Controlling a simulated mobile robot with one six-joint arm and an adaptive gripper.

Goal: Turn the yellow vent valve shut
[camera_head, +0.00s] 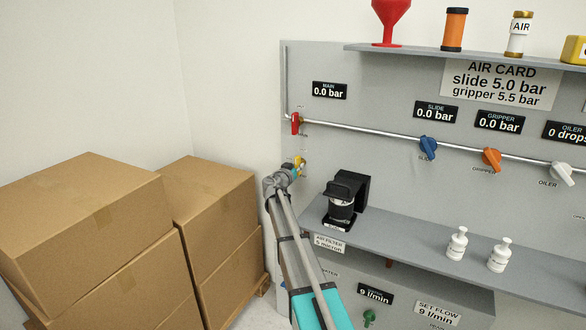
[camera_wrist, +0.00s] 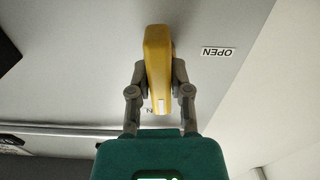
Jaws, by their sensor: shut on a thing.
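The yellow vent valve (camera_head: 299,162) sits on the grey panel below the red main valve, mostly hidden behind my gripper in the head view. In the wrist view its yellow handle (camera_wrist: 158,55) stands lengthwise in the picture. My gripper (camera_wrist: 160,80) has one finger on each side of the handle and is shut on it. It also shows in the head view (camera_head: 292,170) at the panel's left side. An OPEN label (camera_wrist: 218,52), upside down in the wrist view, is right of the handle. Another label behind the fingers is mostly hidden.
A red valve (camera_head: 296,123) is on the pipe just above. Blue (camera_head: 428,147), orange (camera_head: 491,159) and white (camera_head: 563,173) knobs are further right. A black device (camera_head: 346,199) stands on the lower shelf (camera_head: 400,228). Stacked cardboard boxes (camera_head: 90,215) fill the left.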

